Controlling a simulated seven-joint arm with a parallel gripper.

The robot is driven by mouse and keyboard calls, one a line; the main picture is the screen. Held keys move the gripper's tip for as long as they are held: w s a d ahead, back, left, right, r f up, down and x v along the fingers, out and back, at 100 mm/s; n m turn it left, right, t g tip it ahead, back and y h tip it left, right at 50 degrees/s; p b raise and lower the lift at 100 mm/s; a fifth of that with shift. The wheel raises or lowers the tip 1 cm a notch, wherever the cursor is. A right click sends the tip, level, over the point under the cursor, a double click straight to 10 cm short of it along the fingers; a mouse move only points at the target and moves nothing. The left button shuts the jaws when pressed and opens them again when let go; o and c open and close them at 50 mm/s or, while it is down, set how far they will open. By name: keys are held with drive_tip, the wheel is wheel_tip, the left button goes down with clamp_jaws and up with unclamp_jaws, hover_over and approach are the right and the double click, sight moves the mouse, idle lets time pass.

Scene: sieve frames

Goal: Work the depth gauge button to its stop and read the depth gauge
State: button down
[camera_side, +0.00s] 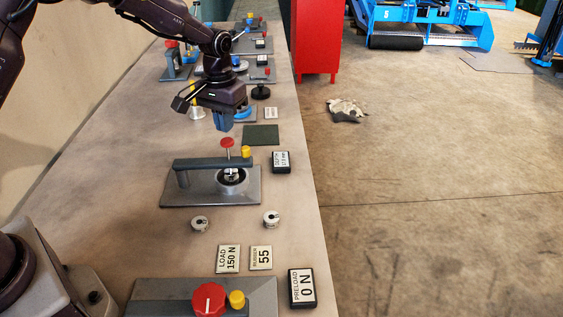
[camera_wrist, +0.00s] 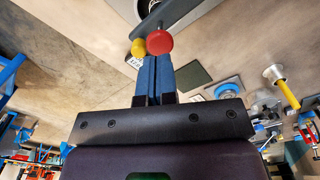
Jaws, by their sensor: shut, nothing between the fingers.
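The depth gauge fixture has a grey base plate (camera_side: 200,199) and a dark bridge bar (camera_side: 200,164) over a round socket. A red mushroom button (camera_side: 227,142) stands on a thin stem above the bar. A smaller yellow knob (camera_side: 245,152) is beside it to the right. The depth gauge display (camera_side: 281,161) lies right of the plate; its figures are too small to read surely. My gripper (camera_side: 223,126) has its blue fingers shut and empty, pointing down just above the red button. In the wrist view, the red button (camera_wrist: 159,42) shows just beyond the fingertips (camera_wrist: 155,57).
Two small round pieces (camera_side: 200,223) (camera_side: 271,219) and the load and rubber cards (camera_side: 228,259) lie in front. Nearer is a preload fixture with a red knob (camera_side: 209,299) and its display (camera_side: 301,288). A dark green mat (camera_side: 261,135) and other fixtures are behind.

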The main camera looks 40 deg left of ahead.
sight(227, 140)
drive_tip(key=shift+f, duration=1.15)
drive_tip(key=shift+f, duration=0.15)
drive_tip(key=shift+f, duration=0.9)
drive_tip(key=shift+r, duration=1.55)
